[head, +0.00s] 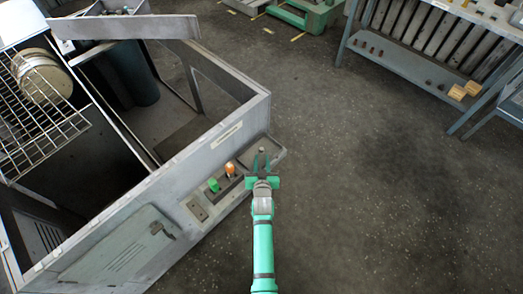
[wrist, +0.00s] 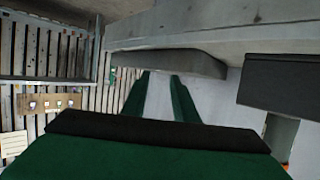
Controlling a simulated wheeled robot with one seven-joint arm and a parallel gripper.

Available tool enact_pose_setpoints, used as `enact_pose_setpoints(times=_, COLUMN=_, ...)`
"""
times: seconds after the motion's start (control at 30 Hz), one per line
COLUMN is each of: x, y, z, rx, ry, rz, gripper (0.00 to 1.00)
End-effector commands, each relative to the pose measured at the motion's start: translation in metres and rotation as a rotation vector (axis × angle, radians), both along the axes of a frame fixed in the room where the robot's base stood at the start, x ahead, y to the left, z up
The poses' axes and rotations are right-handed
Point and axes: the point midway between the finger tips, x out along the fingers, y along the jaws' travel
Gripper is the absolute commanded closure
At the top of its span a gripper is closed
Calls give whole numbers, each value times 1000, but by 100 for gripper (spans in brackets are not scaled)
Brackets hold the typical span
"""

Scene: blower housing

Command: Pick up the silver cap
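My gripper (head: 261,159) is at the right end of the ledge on the grey housing in the head view. Its two fingers point away from the arm and stand apart. A small greyish piece (head: 261,150), possibly the silver cap, shows at the fingertips; I cannot tell whether they touch it. In the wrist view the green fingers (wrist: 160,95) are apart with a plain light grey surface between them. No cap can be made out there.
The ledge (head: 198,212) also carries a green piece (head: 213,184) and an orange piece (head: 230,169), left of my gripper. The housing (head: 222,135) rises behind the ledge. A wire rack (head: 40,125) is at the left. A shelf unit (head: 410,68) stands upper right; the floor between is clear.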

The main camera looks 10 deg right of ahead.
Motion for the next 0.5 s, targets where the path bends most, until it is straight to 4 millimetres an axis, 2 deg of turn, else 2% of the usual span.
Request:
enact_pose_setpoints(times=0.23, x=14, y=-3, z=-5, rx=0, ry=0, rz=0, gripper=74)
enact_pose_setpoints(times=0.5, x=46, y=-10, z=-15, rx=0, ry=-1, rz=0, gripper=74)
